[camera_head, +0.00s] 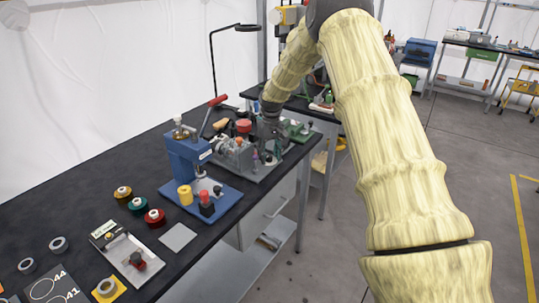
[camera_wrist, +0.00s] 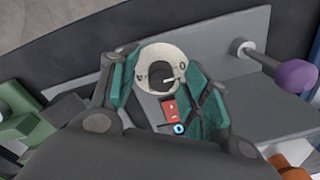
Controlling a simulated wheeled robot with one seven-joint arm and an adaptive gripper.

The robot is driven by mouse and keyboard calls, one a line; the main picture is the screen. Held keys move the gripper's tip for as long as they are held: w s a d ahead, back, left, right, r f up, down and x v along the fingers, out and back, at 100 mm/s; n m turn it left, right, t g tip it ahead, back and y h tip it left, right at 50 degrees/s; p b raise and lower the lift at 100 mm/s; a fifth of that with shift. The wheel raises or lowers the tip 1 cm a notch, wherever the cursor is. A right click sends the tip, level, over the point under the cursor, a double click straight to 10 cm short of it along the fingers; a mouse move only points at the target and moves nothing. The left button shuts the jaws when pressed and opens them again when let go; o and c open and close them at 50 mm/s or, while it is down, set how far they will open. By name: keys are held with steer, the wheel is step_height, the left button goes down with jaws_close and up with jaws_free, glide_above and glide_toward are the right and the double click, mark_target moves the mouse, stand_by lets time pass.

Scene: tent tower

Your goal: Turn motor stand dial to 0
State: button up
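The motor stand appears to be the grey unit (camera_head: 238,158) at the far right end of the black bench, under my arm. In the wrist view, its dial (camera_wrist: 153,72) is a pale round plate with dark marks and a grey centre. A short white pointer line on it points to the right; the marks are too small to read surely. My gripper (camera_wrist: 163,84) is over the dial, with a teal-lined finger on either side. The fingers are apart, and I cannot tell whether either touches the dial. In the head view my gripper (camera_head: 269,128) is partly hidden.
A red switch (camera_wrist: 170,109) and a blue-ringed button (camera_wrist: 179,128) sit just below the dial. A purple-knobbed lever (camera_wrist: 294,76) stands at right, and green parts (camera_wrist: 22,112) at left. A blue press (camera_head: 187,157) with a red handle stands nearby on the bench (camera_head: 135,160).

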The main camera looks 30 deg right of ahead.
step_height(320, 180, up, 12)
steer(key=shift+d, duration=0.25)
stand_by(0.5)
steer(key=shift+f, duration=0.1)
stand_by(0.4)
